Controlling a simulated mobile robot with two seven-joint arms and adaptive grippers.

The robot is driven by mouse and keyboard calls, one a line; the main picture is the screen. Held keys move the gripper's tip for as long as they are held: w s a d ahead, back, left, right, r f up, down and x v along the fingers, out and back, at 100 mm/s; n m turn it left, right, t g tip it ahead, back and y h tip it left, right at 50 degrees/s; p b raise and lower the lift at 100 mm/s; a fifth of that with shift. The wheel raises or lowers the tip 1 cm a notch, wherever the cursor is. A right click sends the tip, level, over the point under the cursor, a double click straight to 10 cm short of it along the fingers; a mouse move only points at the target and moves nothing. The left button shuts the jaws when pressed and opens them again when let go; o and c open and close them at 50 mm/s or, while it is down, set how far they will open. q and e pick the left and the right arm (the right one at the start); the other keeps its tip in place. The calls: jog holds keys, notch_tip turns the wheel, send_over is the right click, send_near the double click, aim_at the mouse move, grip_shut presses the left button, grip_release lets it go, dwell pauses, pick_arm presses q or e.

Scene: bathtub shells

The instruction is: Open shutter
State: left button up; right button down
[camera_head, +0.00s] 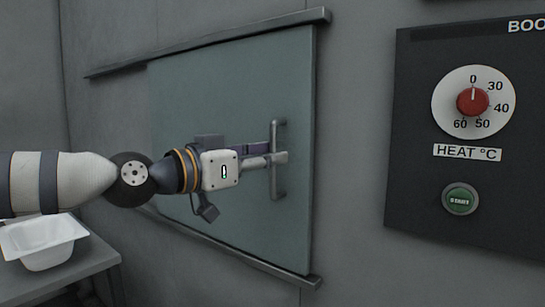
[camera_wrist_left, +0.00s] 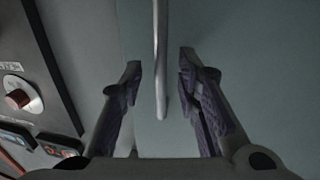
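The shutter (camera_head: 225,90) is a flat grey-green panel between two rails, at the right end of them. Its vertical metal bar handle (camera_head: 279,187) is near its right edge. My left gripper (camera_head: 279,156) reaches in from the left, with its fingertips at the middle of the handle. In the left wrist view, the handle (camera_wrist_left: 161,80) stands between the two spread fingers, with a gap on each side. The left gripper is open around the handle and not clamped on it. The shutter also fills the background there (camera_wrist_left: 240,50). My right gripper is in neither view.
The upper rail (camera_head: 205,43) and lower rail (camera_head: 290,272) run along the wall, the upper one extending left past the panel. A dark control panel (camera_head: 415,150) with a red dial (camera_head: 473,102) and green button (camera_head: 460,199) is at right. A white basin (camera_head: 42,240) stands lower left.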

pick_arm(q)
jog(key=shift+x, duration=1.05)
grip_shut()
